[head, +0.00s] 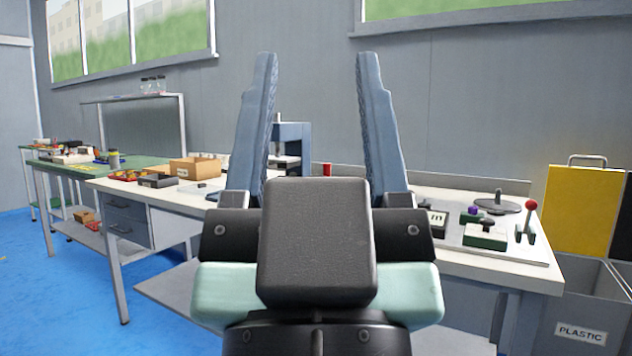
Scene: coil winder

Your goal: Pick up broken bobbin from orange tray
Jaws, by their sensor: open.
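My gripper (316,60) stands upright in the middle of the head view. Its two blue-grey fingers are spread wide apart with nothing between them. A low orange tray (125,176) sits far off on the left part of the white-topped bench. Small yellowish and reddish things show in it, too small to tell apart. I cannot make out a broken bobbin. My gripper is well apart from the tray.
The white bench (165,196) runs behind my gripper. A dark tray (158,181) and a cardboard box (196,168) stand beside the orange tray. A red-knobbed lever (530,207) and a grey bin marked PLASTIC (580,300) are at right. Blue floor (50,300) is clear at left.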

